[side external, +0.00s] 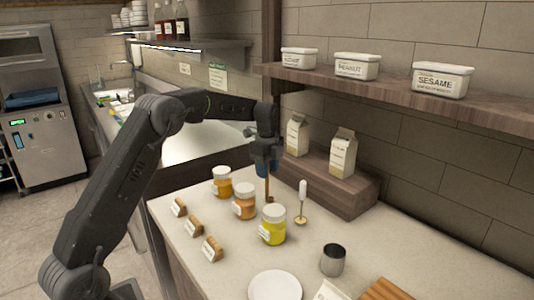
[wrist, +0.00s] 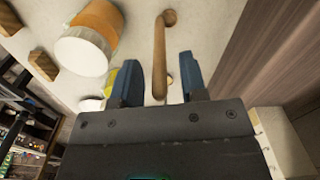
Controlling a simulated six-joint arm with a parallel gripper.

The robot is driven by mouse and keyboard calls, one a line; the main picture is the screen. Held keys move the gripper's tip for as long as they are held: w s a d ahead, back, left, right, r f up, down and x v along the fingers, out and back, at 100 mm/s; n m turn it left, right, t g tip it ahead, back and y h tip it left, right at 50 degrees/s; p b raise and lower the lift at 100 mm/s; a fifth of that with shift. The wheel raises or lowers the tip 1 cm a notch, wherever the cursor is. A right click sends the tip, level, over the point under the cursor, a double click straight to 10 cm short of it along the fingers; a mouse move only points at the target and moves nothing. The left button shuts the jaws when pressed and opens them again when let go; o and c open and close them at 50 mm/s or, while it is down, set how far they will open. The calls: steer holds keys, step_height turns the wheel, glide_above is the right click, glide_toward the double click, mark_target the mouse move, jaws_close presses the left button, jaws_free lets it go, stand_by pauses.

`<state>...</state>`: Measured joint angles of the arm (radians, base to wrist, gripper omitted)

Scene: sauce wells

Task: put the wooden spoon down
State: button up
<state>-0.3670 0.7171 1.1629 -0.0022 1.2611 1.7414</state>
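The wooden spoon (side external: 267,187) stands roughly upright below my gripper (side external: 266,168), behind the jars in the side view. Its lower end is close to the counter; I cannot tell whether it touches. In the wrist view the spoon (wrist: 159,60) passes between the two blue fingers of my gripper (wrist: 160,75). A gap shows on each side of the handle, so the fingers are open around it. The counter (side external: 185,265) lies beneath.
Beside the spoon are a yellow jar (side external: 272,226), two orange jars (side external: 244,203) (side external: 222,184) and a white-handled utensil (side external: 303,190). Cartons (side external: 342,155) stand on a wooden riser (side external: 340,190) behind. A metal cup (side external: 333,262) and plate (side external: 275,287) are in front.

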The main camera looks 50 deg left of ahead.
step_height(320, 180, up, 11)
steer(key=shift+r, duration=0.1)
steer(key=s+d+r+n+t, duration=0.2)
steer(key=s+d+r+n, duration=0.15)
steer(key=s+d, duration=0.4)
steer(key=s+d+r+n+t, duration=0.1)
steer(key=s+d+r+n, duration=0.2)
steer(key=s+d+n, duration=0.4)
steer(key=s+d+f+n+t, duration=0.1)
steer(key=s+f, duration=0.3)
steer(key=s, duration=0.5)
steer(key=s+d+f+n+t, duration=0.1)
steer(key=s+d+f+n, duration=0.3)
steer(key=s, duration=0.4)
steer(key=shift+s+d+f+t, duration=0.2)
steer(key=shift+s+f+t, duration=0.1)
steer(key=shift+s, duration=0.1)
